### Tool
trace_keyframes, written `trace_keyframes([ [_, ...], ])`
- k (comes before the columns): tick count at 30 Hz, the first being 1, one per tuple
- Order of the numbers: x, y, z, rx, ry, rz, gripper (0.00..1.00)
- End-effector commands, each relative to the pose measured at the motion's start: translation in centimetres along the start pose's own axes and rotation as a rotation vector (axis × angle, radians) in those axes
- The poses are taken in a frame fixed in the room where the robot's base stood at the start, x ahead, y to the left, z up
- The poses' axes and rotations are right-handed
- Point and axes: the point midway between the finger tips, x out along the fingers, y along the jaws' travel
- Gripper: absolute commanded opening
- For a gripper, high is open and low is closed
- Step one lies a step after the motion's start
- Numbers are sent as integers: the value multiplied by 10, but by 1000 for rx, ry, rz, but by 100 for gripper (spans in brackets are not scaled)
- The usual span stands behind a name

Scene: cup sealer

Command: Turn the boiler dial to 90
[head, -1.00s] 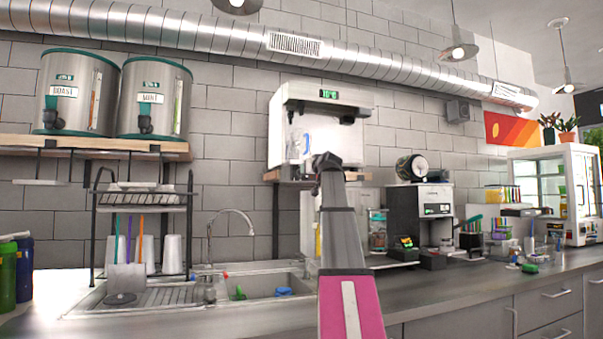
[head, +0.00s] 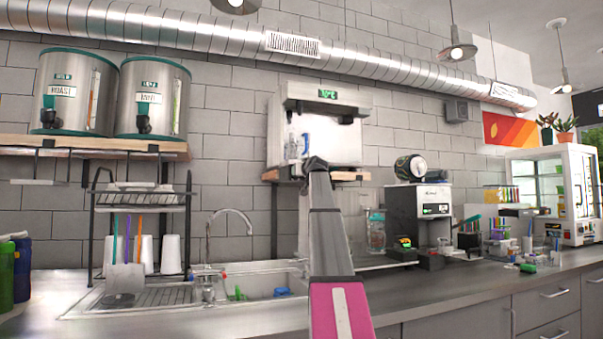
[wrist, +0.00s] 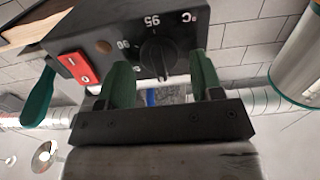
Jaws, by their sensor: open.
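The boiler (head: 318,145) is a pale box on a wall shelf, with a small green display (head: 327,94) too blurred to read surely. The wrist view shows its dark panel upside down, with a round black dial (wrist: 158,50) and the marks 95 and 90 beside it. The dial's exact setting is unclear. My gripper (wrist: 160,66) is open. Its green fingers stand apart, one on each side of the dial; I cannot tell whether they touch it. In the head view my arm hides the gripper and dial.
A red rocker switch (wrist: 75,68) sits beside the dial, and a teal handle (wrist: 38,98) beyond it. Metal dispensers (head: 152,97) stand on a shelf at left. The sink (head: 250,284) and a coffee machine (head: 420,215) are below.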

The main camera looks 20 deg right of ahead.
Motion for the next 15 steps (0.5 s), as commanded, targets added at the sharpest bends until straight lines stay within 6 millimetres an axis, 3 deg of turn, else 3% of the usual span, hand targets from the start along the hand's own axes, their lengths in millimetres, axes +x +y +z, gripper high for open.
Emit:
trace_keyframes([
  [5, 0, 0, 0, 0, 0, 0, 60],
  [10, 0, 0, 0, 0, 0, 0, 14],
  [15, 0, 0, 0, 2, 0, 0, 14],
])
